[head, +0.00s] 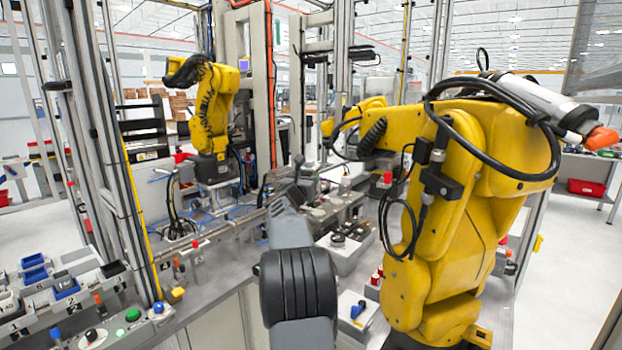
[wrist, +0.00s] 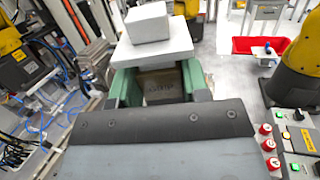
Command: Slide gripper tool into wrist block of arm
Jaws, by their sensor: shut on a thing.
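My gripper (wrist: 157,72) shows in the wrist view with green fingers on either side. It is shut on a pale grey block-like piece (wrist: 150,54) with a smaller white cube (wrist: 147,22) on top, probably the gripper tool. A large yellow arm (head: 435,270) stands at the right in the head view, its forearm reaching left to a yellow wrist end (head: 345,118). A second yellow arm (head: 212,120) stands farther back with a dark end (head: 188,72). I cannot tell which wrist block is meant. In the head view my own arm hides most of my gripper.
A control panel with red buttons (wrist: 268,145) lies at the right in the wrist view, near a red bin (wrist: 262,46). Blue cables (wrist: 55,85) tangle at the left. Workbenches with blue trays (head: 35,275) and metal posts crowd the head view. Floor at far right is clear.

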